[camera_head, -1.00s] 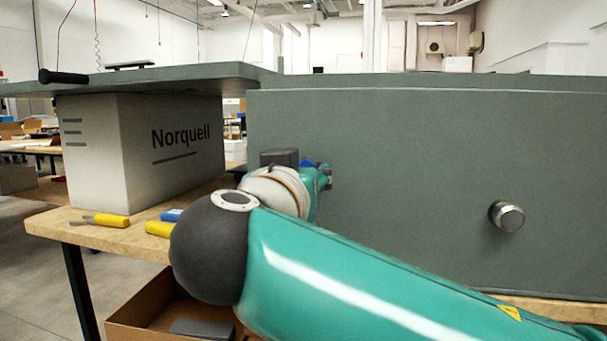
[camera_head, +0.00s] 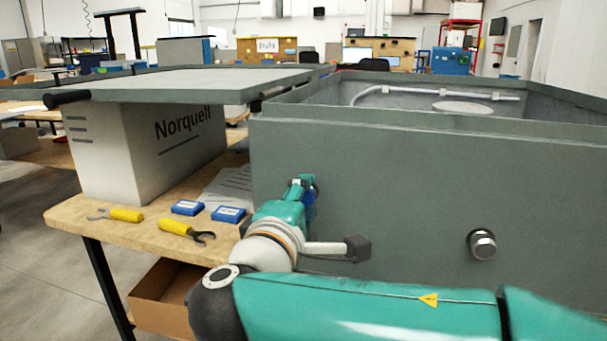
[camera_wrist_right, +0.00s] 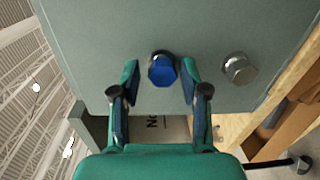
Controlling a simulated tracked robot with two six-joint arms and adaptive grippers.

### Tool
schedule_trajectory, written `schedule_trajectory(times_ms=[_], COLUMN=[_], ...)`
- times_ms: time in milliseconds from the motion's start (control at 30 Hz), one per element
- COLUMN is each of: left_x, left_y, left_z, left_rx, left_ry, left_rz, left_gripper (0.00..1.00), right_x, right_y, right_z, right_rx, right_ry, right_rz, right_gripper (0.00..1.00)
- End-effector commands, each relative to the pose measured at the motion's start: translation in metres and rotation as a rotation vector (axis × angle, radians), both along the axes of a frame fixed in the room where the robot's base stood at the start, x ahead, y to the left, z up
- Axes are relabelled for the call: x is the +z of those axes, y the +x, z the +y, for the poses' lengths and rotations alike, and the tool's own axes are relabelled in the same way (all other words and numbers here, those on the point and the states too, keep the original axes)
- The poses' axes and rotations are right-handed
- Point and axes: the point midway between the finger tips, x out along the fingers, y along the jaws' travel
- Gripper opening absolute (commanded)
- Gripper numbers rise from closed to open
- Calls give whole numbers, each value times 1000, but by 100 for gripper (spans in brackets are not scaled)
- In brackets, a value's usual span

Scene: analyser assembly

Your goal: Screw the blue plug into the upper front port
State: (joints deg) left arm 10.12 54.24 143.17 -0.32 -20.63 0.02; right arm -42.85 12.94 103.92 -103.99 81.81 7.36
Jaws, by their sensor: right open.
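The blue plug (camera_wrist_right: 162,71) shows its hexagonal head at a dark-rimmed port in the grey front wall of the analyser housing (camera_head: 410,180). How deep it sits in the port cannot be told. My right gripper (camera_wrist_right: 160,74) is open, its two fingers on either side of the plug with visible gaps. In the head view my right gripper (camera_head: 301,185) is close to the front wall, and the fingers largely hide the plug. A silver hexagonal plug (camera_wrist_right: 240,69) sits beside the blue one in the right wrist view. My left gripper is not in view.
The housing is open on top. A grey lid (camera_head: 200,82) lies over the Norquell box (camera_head: 150,150). Yellow-handled tools (camera_head: 185,230) and blue boxes (camera_head: 228,214) lie on the wooden bench at left.

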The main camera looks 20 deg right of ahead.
Motion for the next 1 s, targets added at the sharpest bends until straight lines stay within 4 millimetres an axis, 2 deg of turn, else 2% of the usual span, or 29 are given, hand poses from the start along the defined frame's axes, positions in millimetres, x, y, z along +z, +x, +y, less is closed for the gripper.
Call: schedule_trajectory(times_ms=[33,300,667,933,1000], left_x=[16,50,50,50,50], left_y=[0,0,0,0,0], left_z=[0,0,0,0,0], left_rx=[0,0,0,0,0], left_ry=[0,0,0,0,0], left_rz=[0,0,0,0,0], left_gripper=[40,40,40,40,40], right_x=[8,6,1,2,2], right_y=[0,0,0,0,0], right_z=[0,0,0,0,0], right_rx=[0,1,1,1,1], right_ry=[-53,-309,-357,-355,-354], right_rz=[36,210,241,238,237], right_gripper=[45,45,45,0,0])
